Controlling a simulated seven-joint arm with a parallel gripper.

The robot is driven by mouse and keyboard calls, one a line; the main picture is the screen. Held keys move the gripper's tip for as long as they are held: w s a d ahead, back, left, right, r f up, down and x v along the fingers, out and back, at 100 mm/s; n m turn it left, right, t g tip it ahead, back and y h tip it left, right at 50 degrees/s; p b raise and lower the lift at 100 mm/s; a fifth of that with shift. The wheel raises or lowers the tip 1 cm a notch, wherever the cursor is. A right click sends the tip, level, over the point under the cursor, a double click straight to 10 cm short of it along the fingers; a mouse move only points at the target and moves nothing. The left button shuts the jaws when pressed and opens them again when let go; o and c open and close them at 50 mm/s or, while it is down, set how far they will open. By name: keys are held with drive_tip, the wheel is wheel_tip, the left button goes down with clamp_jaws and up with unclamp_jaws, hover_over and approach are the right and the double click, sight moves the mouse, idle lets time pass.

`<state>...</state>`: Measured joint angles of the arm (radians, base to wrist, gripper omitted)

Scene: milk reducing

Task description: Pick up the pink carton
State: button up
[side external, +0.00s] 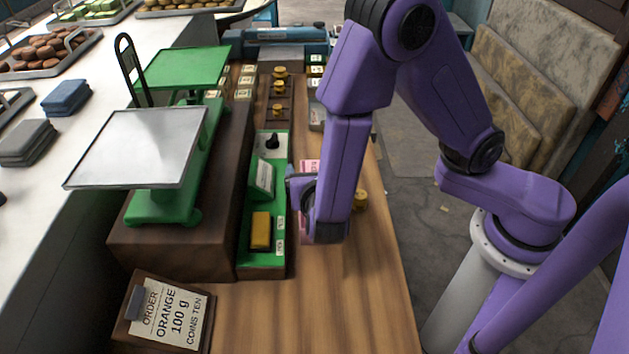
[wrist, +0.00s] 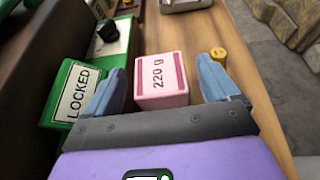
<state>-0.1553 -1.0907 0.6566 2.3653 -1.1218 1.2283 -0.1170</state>
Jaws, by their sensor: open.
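In the wrist view my gripper (wrist: 165,92) is open, with one blue finger on each side of the carton and gaps visible between. I cannot tell how deep the fingers reach along it. In the side view the carton (side external: 309,166) is mostly hidden behind my purple arm, with a pink part showing. My gripper (side external: 300,205) is low over the counter there, largely covered by the arm.
A green tray (side external: 262,258) with a gold block and a "LOCKED" sign (wrist: 77,97) stands left of my gripper. A brass weight (side external: 361,200) is on the right. A green balance scale (side external: 165,205) and order card (side external: 168,313) are further left. The front counter is clear.

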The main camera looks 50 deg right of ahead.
drive_tip(key=shift+w+d+f, duration=0.15)
drive_tip(key=shift+w+d, duration=0.1)
drive_tip(key=c, duration=1.2)
wheel_tip(320, 180, up, 2)
drive_tip(key=s+d+r, duration=0.5)
drive_tip(key=s+r, duration=0.6)
drive_tip(key=s, duration=0.2)
